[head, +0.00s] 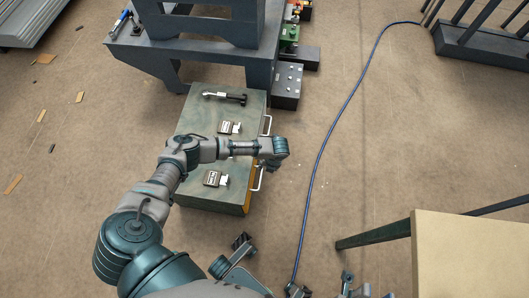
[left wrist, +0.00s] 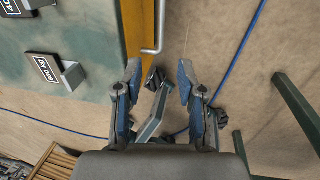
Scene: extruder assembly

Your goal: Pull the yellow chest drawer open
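The chest (head: 203,106) has a worn grey-green top and a yellow-orange front (head: 250,196) on its right side. Two pale bar handles stick out there, an upper one (head: 267,126) and a lower one (head: 258,180). My left arm reaches across the chest top, and its gripper (head: 270,163) points down near the front edge between the handles. In the left wrist view this gripper (left wrist: 158,74) is open and empty. A handle (left wrist: 161,28) lies ahead of the gap between its fingers, apparently apart from them. My right gripper cannot be made out surely among parts at the bottom.
Two labelled blocks (head: 229,127) (head: 215,179) and a dark tool (head: 224,97) lie on the chest. A grey workbench (head: 150,52) stands behind it. A blue cable (head: 326,136) crosses the floor. A pale table (head: 470,255) is at lower right. Floor right of the chest is mostly clear.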

